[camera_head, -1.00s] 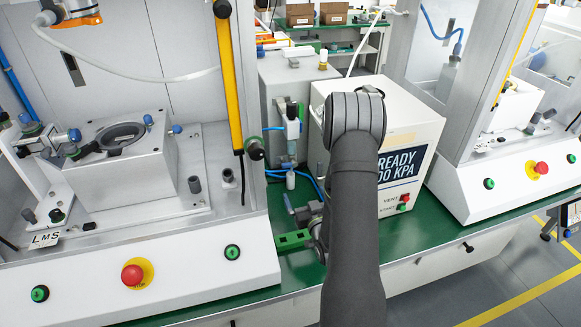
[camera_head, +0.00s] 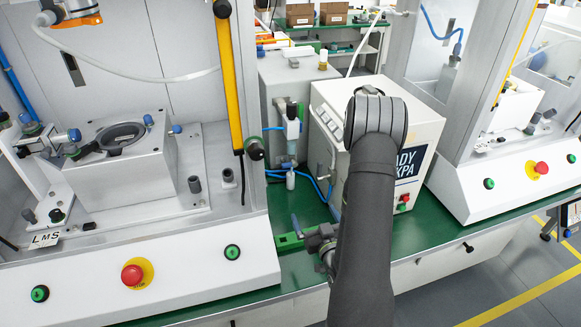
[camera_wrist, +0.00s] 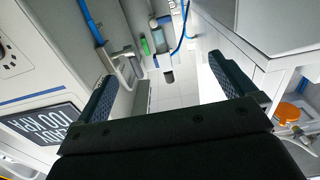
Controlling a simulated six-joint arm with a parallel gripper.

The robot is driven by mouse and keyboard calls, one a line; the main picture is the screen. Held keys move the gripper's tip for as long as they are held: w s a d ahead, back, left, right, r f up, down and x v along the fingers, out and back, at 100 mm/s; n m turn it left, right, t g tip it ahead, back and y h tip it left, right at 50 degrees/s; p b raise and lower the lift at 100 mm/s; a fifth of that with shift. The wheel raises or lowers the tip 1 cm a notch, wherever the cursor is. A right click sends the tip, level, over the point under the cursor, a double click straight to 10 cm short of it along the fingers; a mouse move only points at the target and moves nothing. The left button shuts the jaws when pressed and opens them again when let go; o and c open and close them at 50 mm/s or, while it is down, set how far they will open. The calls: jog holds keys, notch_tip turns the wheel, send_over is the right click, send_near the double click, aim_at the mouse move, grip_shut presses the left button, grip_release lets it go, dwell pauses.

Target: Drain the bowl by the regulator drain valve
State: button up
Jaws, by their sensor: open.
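In the head view, the regulator unit (camera_head: 292,122) stands upright on the front of a grey cabinet, left of the white press-control box. Its clear bowl (camera_head: 291,148) hangs below the body; the liquid level is too small to tell. A small pale fitting (camera_head: 291,180), possibly the drain valve, sits below it beside blue tubing. My gripper (camera_head: 300,230) is in front of and below the regulator, partly hidden by my arm. In the wrist view my gripper (camera_wrist: 162,70) has its two fingers wide apart with nothing between them. Small fittings and a blue tube show beyond the fingertips.
The white box (camera_head: 370,125) with a dark KPA label stands close right of the regulator, partly behind my arm. A press station with a yellow post (camera_head: 228,75) stands left. A green bracket (camera_head: 289,241) lies near my gripper. The green bench (camera_head: 300,268) has bare room in front.

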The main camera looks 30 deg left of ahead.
jog(key=shift+s+d, duration=0.45)
jog(key=shift+c, duration=0.2)
jog(key=c, duration=1.1)
jog(key=shift+w+a, duration=0.1)
jog(key=shift+a, duration=0.05)
jog(key=shift+c, duration=1.1)
jog(key=m, duration=1.8)
send_near(287, 167)
jog(key=x, duration=1.1)
jog(key=shift+r, duration=0.1)
